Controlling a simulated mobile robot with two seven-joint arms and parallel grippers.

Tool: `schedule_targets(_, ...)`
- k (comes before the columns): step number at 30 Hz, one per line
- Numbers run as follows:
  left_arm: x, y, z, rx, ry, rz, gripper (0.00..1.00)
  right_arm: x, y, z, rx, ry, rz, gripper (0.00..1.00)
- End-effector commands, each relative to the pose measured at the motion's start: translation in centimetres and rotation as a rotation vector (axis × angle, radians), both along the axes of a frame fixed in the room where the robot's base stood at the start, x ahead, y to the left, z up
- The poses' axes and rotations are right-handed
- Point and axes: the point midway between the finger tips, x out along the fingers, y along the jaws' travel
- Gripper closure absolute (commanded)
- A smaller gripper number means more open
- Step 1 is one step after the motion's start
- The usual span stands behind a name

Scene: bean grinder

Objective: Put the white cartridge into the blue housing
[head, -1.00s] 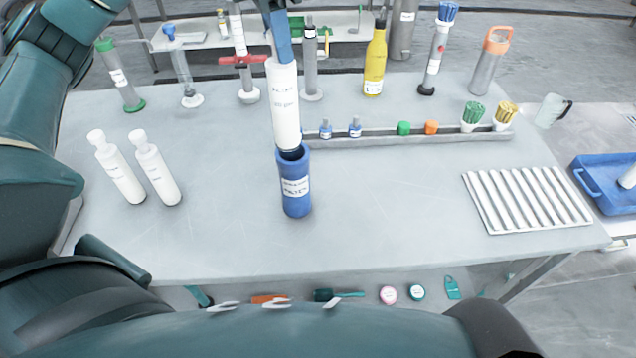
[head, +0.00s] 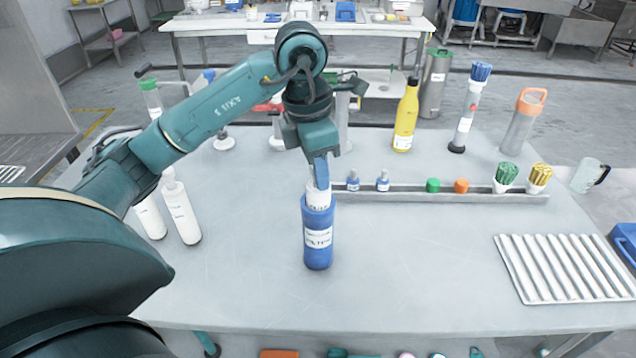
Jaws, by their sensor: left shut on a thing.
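The blue housing (head: 318,256) stands upright on the grey table, with a white label on its front. The white cartridge (head: 317,199) is upright in the housing's mouth. Only its top part shows above the rim; the rest is hidden inside. My left gripper (head: 320,176) is directly above the housing, pointing down, shut on the top of the cartridge. My right gripper is not in view.
Two white bottles (head: 182,212) stand at the left, close to my left arm. A grey rail (head: 430,196) with small caps and brushes runs behind the housing. A ribbed white tray (head: 565,268) lies at the right. The table front is clear.

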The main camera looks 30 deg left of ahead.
Motion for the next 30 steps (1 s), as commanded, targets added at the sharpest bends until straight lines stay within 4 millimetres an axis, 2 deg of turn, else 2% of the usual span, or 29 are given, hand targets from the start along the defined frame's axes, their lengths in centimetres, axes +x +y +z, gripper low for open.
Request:
schedule_targets(3,-0.1,0.0,-2.0,0.001,0.006,0.0,1.0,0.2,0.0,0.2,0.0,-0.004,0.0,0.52)
schedule_targets(6,-0.1,0.0,-3.1,0.001,0.004,0.0,1.0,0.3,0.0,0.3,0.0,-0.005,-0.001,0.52)
schedule_targets(18,-0.1,0.0,-3.8,0.002,0.004,-0.001,1.0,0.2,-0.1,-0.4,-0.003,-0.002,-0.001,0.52)
schedule_targets(19,-0.1,0.0,-3.8,0.002,0.004,-0.001,0.73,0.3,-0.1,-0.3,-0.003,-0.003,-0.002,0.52)
schedule_targets(27,0.0,0.0,-3.6,0.001,0.003,-0.001,0.52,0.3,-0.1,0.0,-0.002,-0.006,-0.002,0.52)
schedule_targets(30,0.0,0.0,-3.6,0.001,0.002,-0.001,0.52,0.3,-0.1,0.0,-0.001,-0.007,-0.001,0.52)
